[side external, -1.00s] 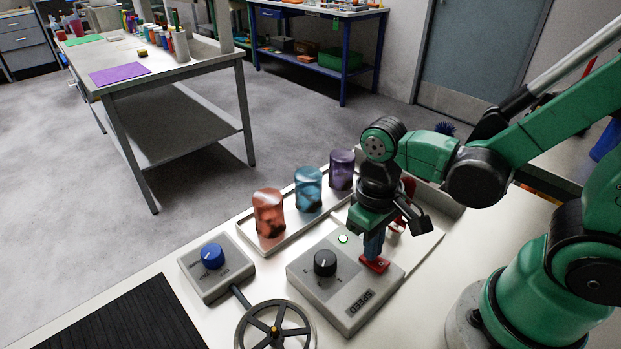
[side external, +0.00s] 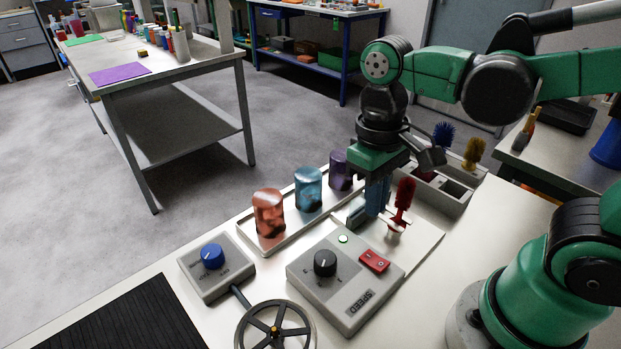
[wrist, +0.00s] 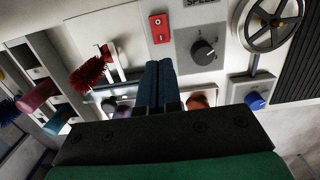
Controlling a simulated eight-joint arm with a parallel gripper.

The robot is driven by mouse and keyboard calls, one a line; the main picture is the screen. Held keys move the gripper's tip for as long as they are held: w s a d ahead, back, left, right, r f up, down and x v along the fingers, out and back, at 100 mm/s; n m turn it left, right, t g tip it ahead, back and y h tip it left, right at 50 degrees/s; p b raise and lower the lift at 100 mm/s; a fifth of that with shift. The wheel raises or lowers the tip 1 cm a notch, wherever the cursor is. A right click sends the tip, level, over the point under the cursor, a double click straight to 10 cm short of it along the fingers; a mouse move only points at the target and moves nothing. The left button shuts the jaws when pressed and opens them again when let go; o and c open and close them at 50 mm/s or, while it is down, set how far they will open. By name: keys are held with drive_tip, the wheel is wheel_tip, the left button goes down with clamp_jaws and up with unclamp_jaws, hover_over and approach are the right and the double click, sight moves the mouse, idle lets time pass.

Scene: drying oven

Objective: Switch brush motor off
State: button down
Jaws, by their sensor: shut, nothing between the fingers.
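The red rocker switch (side external: 374,261) sits on the grey speed box (side external: 320,290), right of the black dial (side external: 325,263). A small round green lamp (side external: 343,239) shows on the box. The switch also shows at the top of the wrist view (wrist: 159,28). Which way the rocker is tipped is too small to tell. My gripper (side external: 374,208) is shut and empty, with blue fingers together, above and behind the switch and apart from it. In the wrist view, the shut fingers (wrist: 160,66) point up below the switch.
A red brush (side external: 403,200) stands upright near my fingers, with blue (side external: 444,135) and yellow (side external: 474,152) brushes behind. Jars, including an orange one (side external: 268,214), stand in a tray. A blue-knob box (side external: 216,268) and a handwheel (side external: 275,330) lie left and in front.

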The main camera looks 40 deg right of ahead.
sight(382, 262)
drive_tip(key=shift+w+r, duration=0.2)
drive_tip(key=shift+r, duration=1.25)
drive_tip(key=shift+w+r, duration=0.15)
drive_tip(key=shift+r, duration=1.25)
drive_tip(key=shift+s+d, duration=0.1)
drive_tip(key=shift+s, duration=0.65)
drive_tip(key=f, duration=0.4)
drive_tip(key=s+f, duration=0.1)
drive_tip(key=f, duration=0.8)
drive_tip(key=shift+s+f, duration=0.2)
drive_tip(key=shift+s, duration=0.1)
drive_tip(key=shift+f, duration=0.3)
